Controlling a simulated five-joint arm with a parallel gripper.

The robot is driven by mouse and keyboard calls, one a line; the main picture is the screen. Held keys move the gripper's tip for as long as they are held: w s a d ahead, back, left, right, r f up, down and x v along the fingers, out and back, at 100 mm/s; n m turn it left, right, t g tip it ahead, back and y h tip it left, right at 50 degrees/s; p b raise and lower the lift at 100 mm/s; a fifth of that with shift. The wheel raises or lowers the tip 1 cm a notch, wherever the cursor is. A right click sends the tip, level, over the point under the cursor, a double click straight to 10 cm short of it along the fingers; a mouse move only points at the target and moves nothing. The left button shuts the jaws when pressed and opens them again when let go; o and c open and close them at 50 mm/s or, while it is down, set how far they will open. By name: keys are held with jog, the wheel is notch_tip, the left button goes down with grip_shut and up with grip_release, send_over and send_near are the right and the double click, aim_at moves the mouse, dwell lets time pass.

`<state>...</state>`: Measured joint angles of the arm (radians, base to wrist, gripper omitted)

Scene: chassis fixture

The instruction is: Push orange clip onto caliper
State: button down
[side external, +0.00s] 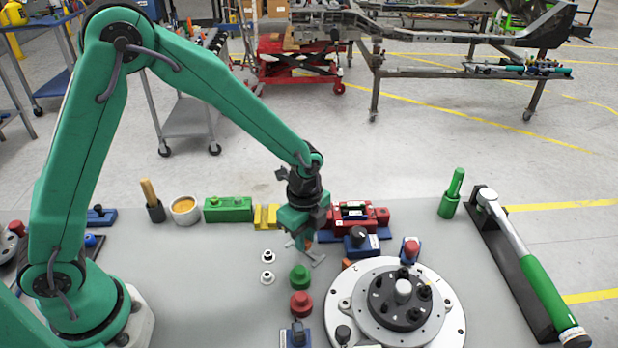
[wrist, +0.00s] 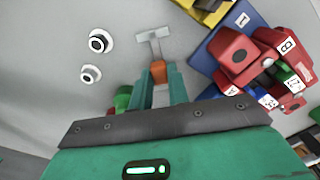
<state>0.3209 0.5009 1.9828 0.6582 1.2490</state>
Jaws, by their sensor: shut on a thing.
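My gripper (side external: 308,236) is low over the grey table, left of the caliper. Its green fingers (wrist: 158,82) are shut on an orange piece (wrist: 158,69), which I take for the orange clip. A grey T-shaped part (wrist: 154,42) shows just beyond it and also below the gripper in the side view (side external: 316,260); I cannot tell whether it is joined to the orange piece. The red caliper (side external: 378,216) sits on a blue base right of my gripper. In the wrist view the red caliper (wrist: 236,54) is at the upper right, apart from the fingers.
A round white turntable (side external: 445,330) with a dark hub stands in front right. Green (side external: 300,277) and red (side external: 301,304) knobs and two white-rimmed round pieces (side external: 268,257) lie left of it. A yellow block (side external: 265,216) is behind the gripper. The left-middle table is clear.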

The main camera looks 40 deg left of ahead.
jog(key=shift+r, duration=0.2)
jog(key=shift+r, duration=0.35)
jog(key=shift+r, duration=0.55)
jog(key=shift+r, duration=1.4)
jog(key=shift+w, duration=0.1)
jog(key=w+d+r+n, duration=0.3)
jog(key=w+r+n, duration=0.4)
jog(key=w, duration=0.5)
jog(key=shift+w+d+r+n, duration=0.2)
jog(key=shift+w+r+n, duration=0.15)
jog(key=shift+n, duration=0.65)
jog(key=shift+f, duration=0.2)
jog(key=shift+f, duration=2.15)
